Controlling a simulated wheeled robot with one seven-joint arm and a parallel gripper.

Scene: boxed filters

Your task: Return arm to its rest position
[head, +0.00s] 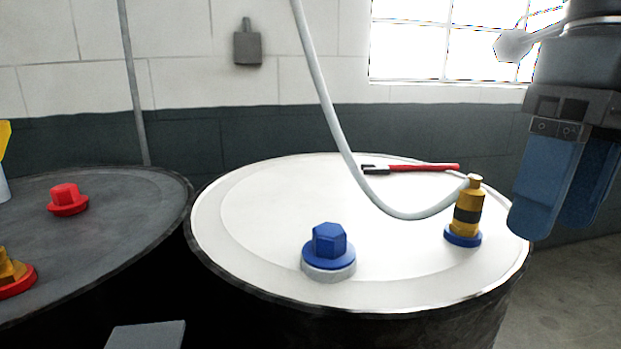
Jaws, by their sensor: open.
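My gripper (565,190) hangs at the right side of the head view, pointing down, with two blue fingers. It is open, and I see nothing held between the fingers. It is in front of and to the right of the white-topped drum (250,215), near the drum's right rim. A yellow fitting with a dark band and blue base (467,215) stands upright on the drum just left of my gripper, apart from it in the picture. The upper part of my arm is cut off by the frame edge.
A blue hex cap (329,243) on a pale ring sits on the white drum. A red-handled tool (420,168) lies behind it. A pale hose (330,100) runs down to the yellow fitting. A dark drum (110,215) with a red cap (66,198) stands left. Floor (580,290) shows at right.

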